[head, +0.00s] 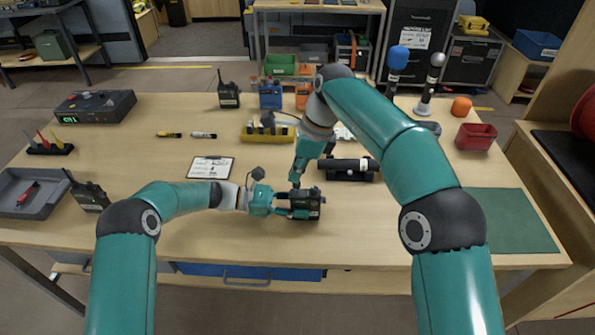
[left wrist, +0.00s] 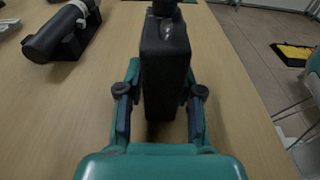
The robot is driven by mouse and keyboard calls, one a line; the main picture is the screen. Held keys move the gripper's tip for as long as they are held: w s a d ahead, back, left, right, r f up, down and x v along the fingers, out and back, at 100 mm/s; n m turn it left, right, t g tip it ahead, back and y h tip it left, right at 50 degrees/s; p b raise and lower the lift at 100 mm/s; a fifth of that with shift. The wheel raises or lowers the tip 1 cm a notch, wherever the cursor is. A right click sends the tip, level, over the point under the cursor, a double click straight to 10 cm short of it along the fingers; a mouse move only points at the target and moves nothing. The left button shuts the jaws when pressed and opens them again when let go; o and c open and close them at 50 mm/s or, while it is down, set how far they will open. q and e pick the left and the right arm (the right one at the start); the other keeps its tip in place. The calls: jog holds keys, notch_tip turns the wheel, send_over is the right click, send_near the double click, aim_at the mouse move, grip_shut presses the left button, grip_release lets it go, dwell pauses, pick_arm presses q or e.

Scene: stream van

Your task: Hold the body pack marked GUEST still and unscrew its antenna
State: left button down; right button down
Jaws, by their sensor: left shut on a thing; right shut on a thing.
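The black body pack (head: 308,206) stands on the table near the front, in the middle. It also fills the centre of the left wrist view (left wrist: 166,75). I cannot read any GUEST mark on it. My left gripper (head: 290,211) comes in from the left and is shut on the pack, with one finger on each side in the left wrist view (left wrist: 160,95). My right gripper (head: 296,181) reaches down from above to the top of the pack. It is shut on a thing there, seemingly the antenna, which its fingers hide.
A black microphone in a holder (head: 349,168) lies just behind the pack. A clipboard (head: 211,167) lies to the left. Black radios stand at the left (head: 90,196) and at the back (head: 228,97). A green mat (head: 505,220) lies at the right. The table's front edge is close.

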jog(key=shift+r, duration=0.1)
jog(key=shift+r, duration=1.4)
pick_arm(q)
jog(key=c, duration=0.7)
grip_release()
jog(key=shift+a, duration=0.1)
jog(key=a, duration=0.4)
jog(key=a+r, duration=0.1)
jog(key=a, duration=0.6)
jog(key=shift+a+r, duration=0.3)
